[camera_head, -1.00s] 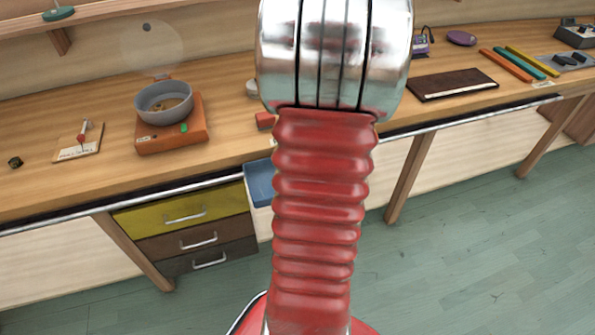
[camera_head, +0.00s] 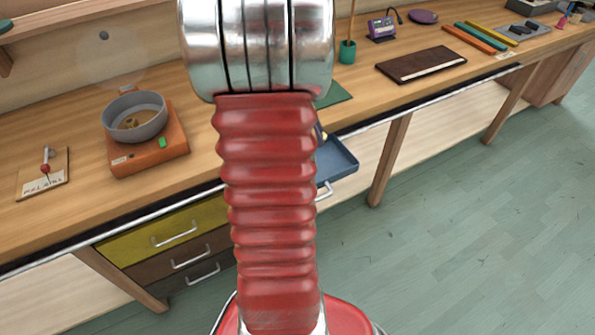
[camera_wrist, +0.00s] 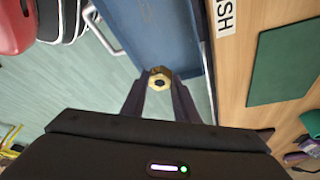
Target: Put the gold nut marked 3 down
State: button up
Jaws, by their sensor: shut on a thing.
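In the wrist view, my gripper (camera_wrist: 160,92) is shut on a gold nut (camera_wrist: 160,78) with a dark hole in its middle. The nut sits between the two dark fingertips, and I cannot read a number on it. The open blue drawer (camera_wrist: 165,30) lies beyond the fingertips in that view. I cannot tell the height of the nut over it. In the head view, my red arm hides most of the gripper, and the blue drawer (camera_head: 338,163) sticks out from under the bench just right of the arm.
The bench's front edge is close beside the drawer. A yellow drawer front (camera_head: 160,228) is left of my arm. The floor is clear.

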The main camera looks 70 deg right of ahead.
jog(key=shift+s+f, duration=0.1)
jog(key=shift+f, duration=3)
jog(key=shift+f, duration=1.9)
jog(key=o, duration=1.1)
jog(key=v, duration=1.2)
jog(key=shift+s+r, duration=0.1)
jog(key=shift+a, duration=0.1)
